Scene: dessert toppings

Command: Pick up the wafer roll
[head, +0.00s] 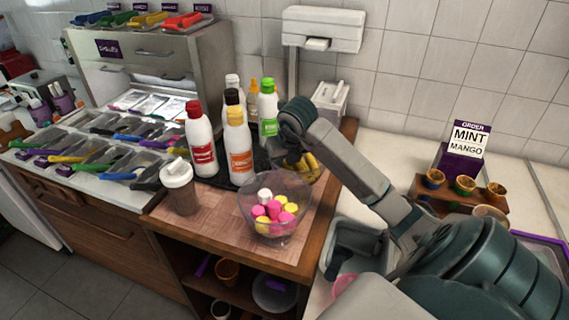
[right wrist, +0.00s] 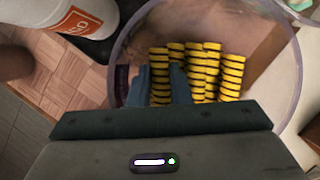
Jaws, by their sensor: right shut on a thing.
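Several wafer rolls, yellow with dark stripes, stand close together in a clear round container (right wrist: 292,75) in the right wrist view. My right gripper (right wrist: 163,80) reaches into this container. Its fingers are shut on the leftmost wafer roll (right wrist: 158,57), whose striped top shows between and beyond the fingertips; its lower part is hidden. In the head view my right gripper (head: 299,163) is over the container, and the yellow wafer rolls (head: 313,166) show partly behind it. My left gripper is not in view.
A clear bowl of pink, yellow and white sweets (head: 274,212) stands just in front. Sauce bottles (head: 239,150) and a brown cup with a white lid (head: 180,187) stand to the left. An order sign (head: 467,139) and small cups in a wooden holder (head: 448,200) are at right.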

